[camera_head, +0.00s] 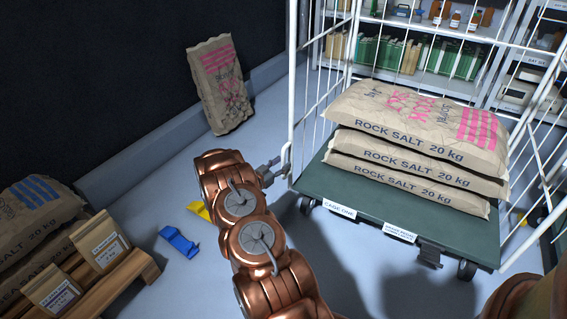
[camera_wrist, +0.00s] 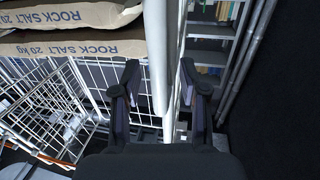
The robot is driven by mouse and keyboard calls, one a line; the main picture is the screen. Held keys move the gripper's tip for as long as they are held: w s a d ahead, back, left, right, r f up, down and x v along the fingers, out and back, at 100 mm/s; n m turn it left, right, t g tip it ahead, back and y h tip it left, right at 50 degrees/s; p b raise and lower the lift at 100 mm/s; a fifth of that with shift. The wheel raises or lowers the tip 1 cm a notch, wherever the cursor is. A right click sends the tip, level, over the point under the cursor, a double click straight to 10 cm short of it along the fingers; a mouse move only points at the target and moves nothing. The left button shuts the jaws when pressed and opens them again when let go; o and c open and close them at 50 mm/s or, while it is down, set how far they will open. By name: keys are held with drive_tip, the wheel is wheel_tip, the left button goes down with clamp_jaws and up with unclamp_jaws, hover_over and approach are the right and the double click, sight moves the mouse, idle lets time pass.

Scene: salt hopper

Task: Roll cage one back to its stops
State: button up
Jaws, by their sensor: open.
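Cage one (camera_head: 341,209) is a white wire roll cage with a dark green deck, labelled "CAGE ONE" on its front edge. Several rock salt sacks (camera_head: 415,160) lie stacked on it. My gripper (camera_head: 277,166) is at the cage's left front corner post. In the wrist view my gripper (camera_wrist: 161,92) has its two fingers apart, with the white post (camera_wrist: 156,50) appearing between them, nearer the left finger. I cannot tell whether a finger touches the post. Castors show under the deck's front corners. The stops are not clearly identifiable.
A paper sack (camera_head: 220,84) leans on the left wall. A blue object (camera_head: 179,241) and a yellow one (camera_head: 199,211) lie on the floor left of my arm. A wooden pallet (camera_head: 100,285) with sacks stands lower left. Shelving (camera_head: 437,82) stands behind the cage.

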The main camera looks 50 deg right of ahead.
drive_tip(key=a, duration=1)
drive_tip(key=shift+w+a, duration=0.15)
drive_tip(key=shift+w, duration=0.2)
drive_tip(key=shift+w, duration=0.1)
